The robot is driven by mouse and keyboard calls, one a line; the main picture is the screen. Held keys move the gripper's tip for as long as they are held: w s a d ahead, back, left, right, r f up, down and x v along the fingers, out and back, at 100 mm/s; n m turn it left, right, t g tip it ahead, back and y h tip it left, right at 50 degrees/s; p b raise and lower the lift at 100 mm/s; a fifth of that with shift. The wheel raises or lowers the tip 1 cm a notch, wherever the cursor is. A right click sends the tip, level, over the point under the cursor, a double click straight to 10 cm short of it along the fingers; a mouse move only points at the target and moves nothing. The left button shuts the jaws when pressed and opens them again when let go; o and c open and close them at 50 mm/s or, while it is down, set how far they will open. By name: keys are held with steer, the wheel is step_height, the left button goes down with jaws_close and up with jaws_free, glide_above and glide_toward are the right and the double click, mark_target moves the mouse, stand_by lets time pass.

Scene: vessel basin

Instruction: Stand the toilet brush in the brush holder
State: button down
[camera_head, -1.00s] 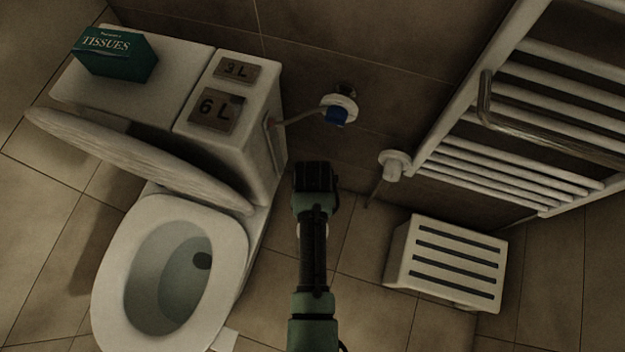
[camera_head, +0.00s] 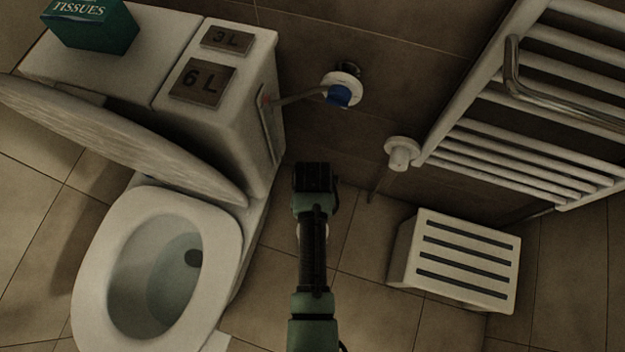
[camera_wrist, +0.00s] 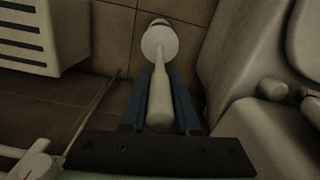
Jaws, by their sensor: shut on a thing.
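In the wrist view my gripper (camera_wrist: 162,82) has its blue fingers closed around the pale handle of the toilet brush (camera_wrist: 160,98). The handle runs away from me to a round white disc (camera_wrist: 153,44) above the tiled floor. A small pale rim (camera_wrist: 160,21) shows just beyond the disc. I cannot tell whether it belongs to the brush or to the brush holder. The brush head is hidden. In the head view my gripper (camera_head: 316,178) points down between the toilet and the slatted stool, and its fingers are hidden.
The toilet (camera_head: 222,218) stands left with its lid raised. A tissue box (camera_head: 92,26) sits on its cistern. A white slatted stool (camera_head: 462,256) is on the floor at right, below the towel radiator (camera_head: 535,160). A blue-knobbed valve (camera_head: 341,94) juts from the wall. Floor is bare beside the stool.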

step_height(320, 180, down, 8)
steer(key=b, duration=0.4)
steer(key=shift+b, duration=0.35)
steer(key=c, duration=0.6)
jaws_free()
step_height(320, 180, up, 13)
steer(key=p, duration=0.6)
steer(key=shift+w, duration=0.1)
stand_by(0.4)
